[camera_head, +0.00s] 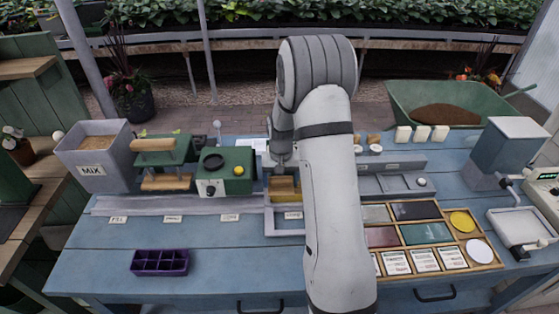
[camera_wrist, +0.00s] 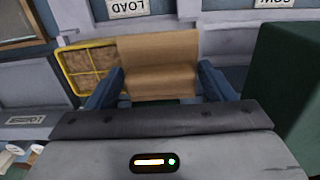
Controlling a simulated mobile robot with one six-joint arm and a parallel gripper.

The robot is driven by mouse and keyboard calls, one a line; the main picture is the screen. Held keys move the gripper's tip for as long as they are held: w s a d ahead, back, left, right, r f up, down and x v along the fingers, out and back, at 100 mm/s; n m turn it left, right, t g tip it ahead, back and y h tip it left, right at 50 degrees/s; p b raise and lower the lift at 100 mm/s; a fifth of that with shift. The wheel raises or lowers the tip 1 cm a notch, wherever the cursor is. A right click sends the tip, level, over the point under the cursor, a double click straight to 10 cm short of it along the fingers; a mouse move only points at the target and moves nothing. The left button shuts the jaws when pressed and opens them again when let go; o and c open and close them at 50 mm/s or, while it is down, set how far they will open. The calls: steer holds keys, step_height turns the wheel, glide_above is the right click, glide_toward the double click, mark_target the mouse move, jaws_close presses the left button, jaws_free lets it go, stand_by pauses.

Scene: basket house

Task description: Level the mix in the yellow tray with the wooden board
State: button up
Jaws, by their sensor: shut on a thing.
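My gripper (camera_wrist: 161,84) is shut on the wooden board (camera_wrist: 157,48), a flat tan piece held between the two dark blue fingers in the wrist view. The yellow tray (camera_wrist: 64,73) lies to the board's left in that view, with brown mix showing between its yellow dividers. The board covers the tray's right side there; I cannot tell whether it touches the mix. In the head view, my gripper (camera_head: 282,160) is low over the middle of the bench, above a yellow-brown patch where board and tray are hard to tell apart. My arm hides part of this area.
A grey MIX bin (camera_head: 95,157) and green stations (camera_head: 224,172) stand left on the blue bench (camera_head: 220,260). A purple cell tray (camera_head: 160,262) lies at front left. A wooden sorting tray (camera_head: 432,240) lies right, near a grey hopper (camera_head: 509,152). The front middle is clear.

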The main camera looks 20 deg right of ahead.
steer(key=shift+a+r+p, duration=0.25)
steer(key=shift+r+p, duration=0.05)
steer(key=shift+r, duration=0.05)
steer(key=shift+w+r, duration=0.1)
steer(key=shift+r, duration=0.7)
steer(key=shift+r+p, duration=0.25)
steer(key=shift+p, duration=0.05)
steer(key=shift+d+r+p, duration=0.1)
steer(key=shift+r+p, duration=1.35)
steer(key=shift+r, duration=1.25)
step_height(320, 180, up, 6)
steer(key=p, duration=0.3)
